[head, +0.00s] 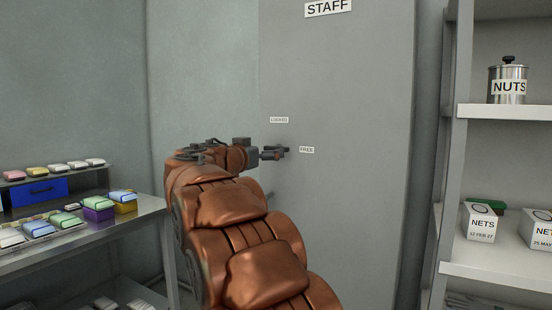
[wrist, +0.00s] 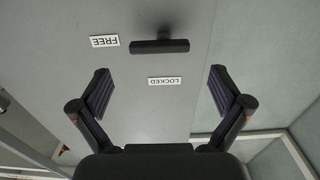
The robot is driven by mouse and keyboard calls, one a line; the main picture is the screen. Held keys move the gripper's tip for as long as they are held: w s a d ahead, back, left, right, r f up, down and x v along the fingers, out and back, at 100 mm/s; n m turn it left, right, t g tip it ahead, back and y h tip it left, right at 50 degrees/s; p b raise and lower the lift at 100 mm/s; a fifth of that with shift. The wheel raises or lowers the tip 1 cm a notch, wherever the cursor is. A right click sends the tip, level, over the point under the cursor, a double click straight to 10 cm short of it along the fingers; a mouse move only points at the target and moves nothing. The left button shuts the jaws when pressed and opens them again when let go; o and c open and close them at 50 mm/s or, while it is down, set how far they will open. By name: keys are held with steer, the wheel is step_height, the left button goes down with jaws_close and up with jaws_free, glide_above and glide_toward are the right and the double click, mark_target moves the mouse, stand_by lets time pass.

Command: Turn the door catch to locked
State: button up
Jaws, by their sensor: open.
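The door catch (wrist: 158,46) is a dark bar on a short stem on the grey door (head: 345,80). In the wrist view, which is upside down, the bar lies level, in line with the FREE label (wrist: 104,41). The LOCKED label (wrist: 165,81) is off to the bar's side, above the catch on the real door. In the head view the LOCKED label (head: 279,120) and FREE label (head: 307,150) show, but my gripper (head: 274,152) largely hides the catch. My gripper (wrist: 160,72) is open and empty, facing the door, its fingers spread wider than the bar and apart from it.
A metal bench (head: 130,215) with a blue bin (head: 38,192) and several small wrapped packs stands at left. Shelves (head: 500,110) at right hold a NUTS tin (head: 507,85) and NETS boxes (head: 481,222). A STAFF sign (head: 328,8) is high on the door.

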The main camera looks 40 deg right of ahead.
mark_target(276, 147)
steer(key=x, duration=0.7)
steer(key=shift+d+f+p, duration=0.1)
steer(key=shift+d+p, duration=0.1)
steer(key=shift+p, duration=0.2)
steer(key=c, duration=1)
